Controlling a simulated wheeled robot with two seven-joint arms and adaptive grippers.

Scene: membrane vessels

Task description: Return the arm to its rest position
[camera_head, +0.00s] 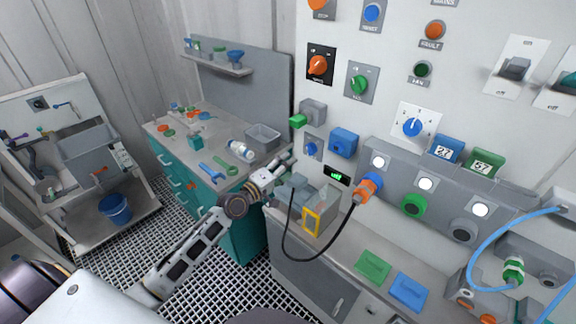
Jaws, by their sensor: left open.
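My left arm reaches in from the lower left, bent at a dark joint, with its white wrist beside the corner of the teal bench. My left gripper (293,186) is at the arm's end, above the left end of the grey counter. It is small in the picture and partly blends with the grey things behind it. It is open, and I see nothing held in it. It is close to a grey box with a yellow frame (312,222); I cannot tell whether they touch. My right gripper is not in view.
The teal bench (222,172) with tools and a grey tray (263,137) stands behind the arm. A blue bucket (115,209) is at the left. Grated floor (185,262) lies open between.

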